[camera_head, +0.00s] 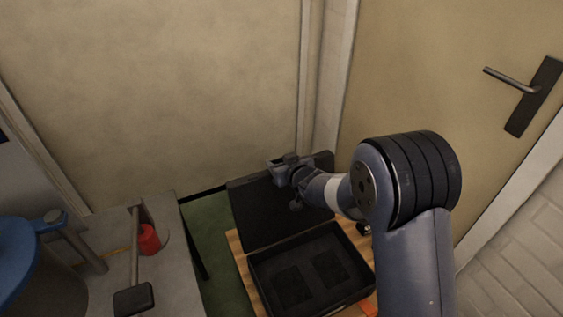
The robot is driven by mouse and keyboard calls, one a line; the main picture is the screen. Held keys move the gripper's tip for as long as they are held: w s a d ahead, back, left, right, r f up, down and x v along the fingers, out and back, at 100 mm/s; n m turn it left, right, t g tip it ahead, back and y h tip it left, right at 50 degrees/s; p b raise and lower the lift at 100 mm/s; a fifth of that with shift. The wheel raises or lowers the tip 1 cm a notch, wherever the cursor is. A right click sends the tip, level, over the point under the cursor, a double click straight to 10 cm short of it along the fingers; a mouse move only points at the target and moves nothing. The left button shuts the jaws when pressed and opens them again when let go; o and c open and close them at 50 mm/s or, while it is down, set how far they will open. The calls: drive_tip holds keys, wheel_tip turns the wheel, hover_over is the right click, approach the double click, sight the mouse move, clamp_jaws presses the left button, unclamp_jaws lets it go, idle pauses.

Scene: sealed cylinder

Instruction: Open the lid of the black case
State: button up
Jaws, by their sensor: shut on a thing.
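The black case (312,274) sits on a wooden surface in the lower middle of the camera_head view, with its dark interior facing up. Its lid (252,213) stands raised at the back of the case, tilted steeply up. Inside the case are two dark rectangular recesses. My gripper (283,172) is at the upper edge of the lid, shut on it. My arm reaches in from the lower right and covers the right part of the lid and a back corner of the case. The exact finger contact is small and hard to see.
A grey table (185,283) at left holds a red cylinder (148,239), a metal post and a black pad (133,299). A blue round-topped object (28,262) is at far left. A wall is close behind the lid. A door with a handle (510,79) is at right.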

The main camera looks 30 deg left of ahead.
drive_tip(key=d+b, duration=0.1)
drive_tip(key=b, duration=0.1)
drive_tip(key=shift+s+b, duration=0.3)
drive_tip(key=shift+s, duration=0.1)
drive_tip(key=s+d+b, duration=0.1)
drive_tip(key=b, duration=0.1)
drive_tip(key=s+d+r+t+y+b, duration=0.1)
drive_tip(key=b, duration=0.1)
drive_tip(key=s+d+y+b, duration=0.1)
drive_tip(key=d+b, duration=0.1)
drive_tip(key=shift+s+r+t, duration=0.1)
drive_tip(key=shift+r+t, duration=0.1)
drive_tip(key=shift+t, duration=0.2)
drive_tip(key=o, duration=1.4)
drive_tip(key=v, duration=1.1)
drive_tip(key=shift+f, duration=0.15)
